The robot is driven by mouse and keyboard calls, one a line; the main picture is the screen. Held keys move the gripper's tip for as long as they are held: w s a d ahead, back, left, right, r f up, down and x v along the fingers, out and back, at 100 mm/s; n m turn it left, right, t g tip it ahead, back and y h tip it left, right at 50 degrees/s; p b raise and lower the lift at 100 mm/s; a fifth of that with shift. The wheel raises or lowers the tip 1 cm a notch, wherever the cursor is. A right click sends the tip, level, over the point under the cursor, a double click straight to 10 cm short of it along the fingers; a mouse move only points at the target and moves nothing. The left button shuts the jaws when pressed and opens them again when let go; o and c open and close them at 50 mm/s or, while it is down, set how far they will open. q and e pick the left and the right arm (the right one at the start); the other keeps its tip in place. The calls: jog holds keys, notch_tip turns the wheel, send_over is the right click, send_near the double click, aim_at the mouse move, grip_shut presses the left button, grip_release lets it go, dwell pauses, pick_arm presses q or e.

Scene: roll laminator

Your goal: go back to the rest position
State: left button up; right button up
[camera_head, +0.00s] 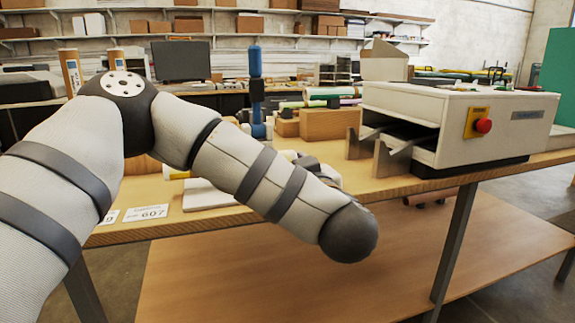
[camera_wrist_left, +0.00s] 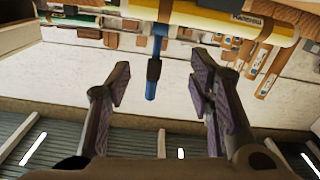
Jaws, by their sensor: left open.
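My left arm crosses the left and middle of the head view, bent over the front of the workbench (camera_head: 400,184). That view looks upside down, with ceiling lights at the bottom. My right gripper is in neither view.
A white roll laminator (camera_head: 490,125) with a red button (camera_head: 483,125) stands on the right of the bench. A white card (camera_head: 146,213) lies near the front edge.

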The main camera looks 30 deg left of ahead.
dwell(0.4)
